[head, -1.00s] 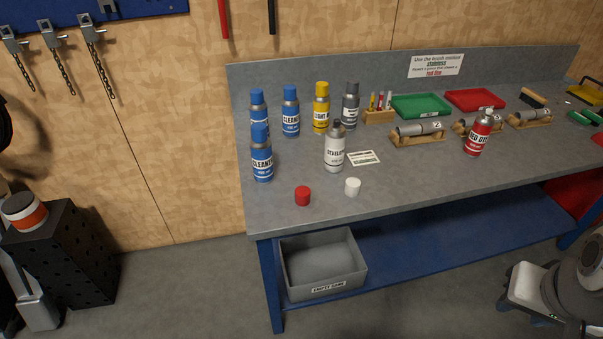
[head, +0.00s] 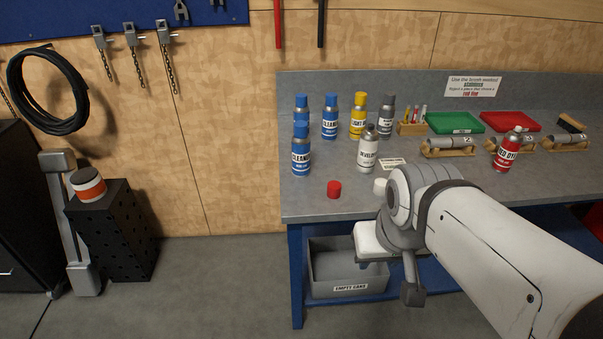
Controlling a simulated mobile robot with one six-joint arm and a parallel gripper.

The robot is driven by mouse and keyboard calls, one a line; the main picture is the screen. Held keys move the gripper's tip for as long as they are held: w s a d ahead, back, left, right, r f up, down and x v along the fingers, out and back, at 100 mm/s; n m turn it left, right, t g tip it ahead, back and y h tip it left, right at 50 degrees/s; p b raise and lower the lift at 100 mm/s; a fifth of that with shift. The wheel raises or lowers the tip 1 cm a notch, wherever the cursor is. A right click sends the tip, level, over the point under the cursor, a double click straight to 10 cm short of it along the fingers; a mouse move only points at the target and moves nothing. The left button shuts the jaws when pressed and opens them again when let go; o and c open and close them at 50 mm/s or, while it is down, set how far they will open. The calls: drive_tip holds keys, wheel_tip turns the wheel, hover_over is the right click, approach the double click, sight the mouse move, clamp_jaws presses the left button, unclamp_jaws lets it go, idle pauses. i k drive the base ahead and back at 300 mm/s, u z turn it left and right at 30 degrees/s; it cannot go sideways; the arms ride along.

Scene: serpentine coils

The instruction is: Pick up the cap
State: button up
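A red cap (head: 334,189) sits on the grey bench top near its front edge. A white cap (head: 380,186) sits to its right, partly hidden behind my arm. The uncapped developer can (head: 368,152) stands behind them, and the uncapped red dye can (head: 507,152) stands farther right. My gripper (head: 392,275) hangs at the end of my arm, below and right of the red cap in the picture, in front of the bench. It is apart from the red cap. Its fingers are small and angled, so their opening is unclear. I see nothing held in it.
Blue cleaner cans (head: 301,155), a yellow can (head: 358,117) and a grey can (head: 387,116) stand behind the caps. Green (head: 455,122) and red (head: 510,121) trays lie farther back. A grey bin (head: 348,289) sits on the lower shelf. Bench left of the red cap is clear.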

sight(334, 187)
drive_tip(key=i, duration=1)
drive_tip(key=u, duration=0.05)
